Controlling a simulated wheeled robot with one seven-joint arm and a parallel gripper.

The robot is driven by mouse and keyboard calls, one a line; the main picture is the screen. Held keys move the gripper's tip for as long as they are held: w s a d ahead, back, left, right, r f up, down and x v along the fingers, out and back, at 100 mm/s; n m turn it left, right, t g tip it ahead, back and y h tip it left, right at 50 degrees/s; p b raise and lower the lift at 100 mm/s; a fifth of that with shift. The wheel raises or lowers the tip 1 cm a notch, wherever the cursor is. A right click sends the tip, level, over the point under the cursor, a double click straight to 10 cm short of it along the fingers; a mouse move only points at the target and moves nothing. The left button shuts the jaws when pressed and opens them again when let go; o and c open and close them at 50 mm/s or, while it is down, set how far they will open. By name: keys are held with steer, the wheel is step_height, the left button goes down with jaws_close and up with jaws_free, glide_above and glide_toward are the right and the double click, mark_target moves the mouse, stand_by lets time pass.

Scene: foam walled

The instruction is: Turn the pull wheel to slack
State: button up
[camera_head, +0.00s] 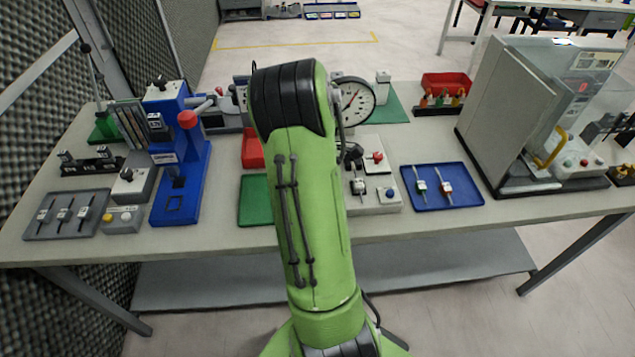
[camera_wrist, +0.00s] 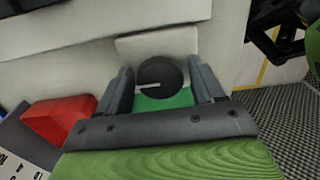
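The pull wheel is a dark round knob with a pale pointer line in the wrist view (camera_wrist: 160,77). It sits in front of a pale block, with green behind its lower part. The pointer lies roughly level, toward the left. My gripper (camera_wrist: 160,82) has its two grey fingers apart, one on each side of the wheel. Narrow gaps seem to show between fingers and wheel; contact cannot be told. In the head view my green arm hides the wheel and my gripper. A round white dial gauge with a red needle (camera_head: 355,101) stands just right of my arm.
A red block (camera_wrist: 60,120) lies left of my gripper in the wrist view. On the table, a blue press (camera_head: 180,150) stands left, a blue tray (camera_head: 455,201) with tools right, and a grey-walled machine (camera_head: 505,105) far right. A green mat (camera_head: 253,208) lies beside my arm.

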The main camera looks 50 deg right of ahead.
steer(key=shift+o, duration=0.3)
step_height(320, 180, up, 16)
steer(key=p, duration=0.3)
steer(key=shift+a+f, duration=0.1)
